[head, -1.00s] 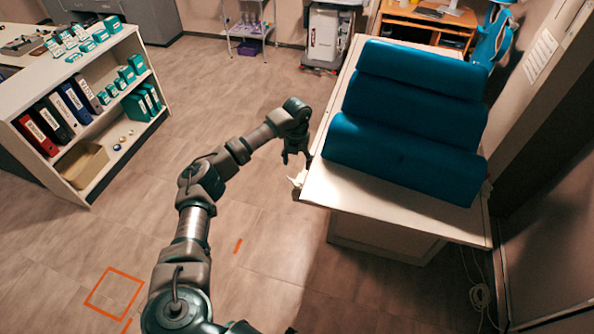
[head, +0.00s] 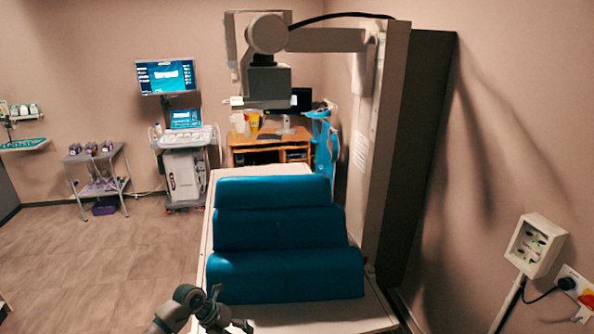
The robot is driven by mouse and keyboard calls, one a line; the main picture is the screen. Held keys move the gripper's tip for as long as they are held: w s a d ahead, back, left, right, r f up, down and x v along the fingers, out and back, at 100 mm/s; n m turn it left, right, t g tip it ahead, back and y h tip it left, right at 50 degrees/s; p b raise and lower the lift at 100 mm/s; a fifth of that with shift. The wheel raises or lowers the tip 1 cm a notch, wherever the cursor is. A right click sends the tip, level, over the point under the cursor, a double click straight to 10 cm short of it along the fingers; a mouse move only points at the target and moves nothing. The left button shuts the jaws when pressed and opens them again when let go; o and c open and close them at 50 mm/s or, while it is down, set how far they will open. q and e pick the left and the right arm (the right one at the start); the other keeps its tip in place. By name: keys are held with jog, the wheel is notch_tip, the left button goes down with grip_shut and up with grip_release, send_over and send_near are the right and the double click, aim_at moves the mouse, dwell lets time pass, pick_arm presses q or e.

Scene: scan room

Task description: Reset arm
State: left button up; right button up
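My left arm comes in at the bottom edge, left of centre. Its wrist and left gripper (head: 228,325) are in front of the near left corner of the padded table. The gripper is cut off by the lower edge, so I cannot tell whether it is open or shut. I see nothing held in the part that shows. My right arm and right gripper are not in view.
A white scan table (head: 305,318) carries blue cushions (head: 285,275). Above it hangs a scanner head (head: 268,85) on a tall column (head: 385,150). A monitor cart (head: 185,170) and trolley (head: 97,175) stand behind left. The left floor is clear.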

pick_arm(q)
jog(key=s+d+r+t+h, duration=0.25)
jog(key=d+h, duration=0.45)
jog(key=d, duration=0.8)
jog(key=s+d+r+n+t+h, duration=0.2)
jog(key=d+r+n+t+h, duration=0.15)
jog(key=r+n+t, duration=0.3)
jog(key=s+a+f+n+t+y, duration=0.1)
jog(key=a+f+n+t+y, duration=0.1)
jog(key=a+n+t+y, duration=0.5)
jog(key=s+a+f+n+t+y, duration=0.15)
jog(key=a+n+y, duration=0.35)
jog(key=n, duration=0.6)
jog(key=s+a+f+n+g+y, duration=0.5)
jog(key=s+a+f+n, duration=0.15)
jog(key=f, duration=0.35)
jog(key=s+a+f+n+g, duration=0.1)
jog(key=s+f+g, duration=0.45)
jog(key=s, duration=0.55)
jog(key=s+a+f+n+g, duration=0.15)
jog(key=s+f+g, duration=0.4)
jog(key=s, duration=0.65)
notch_tip(320, 180, down, 27)
jog(key=s, duration=0.2)
jog(key=s+a+f+g, duration=0.2)
jog(key=s+f, duration=1.3)
jog(key=s, duration=0.2)
jog(key=shift+s+a+f, duration=0.25)
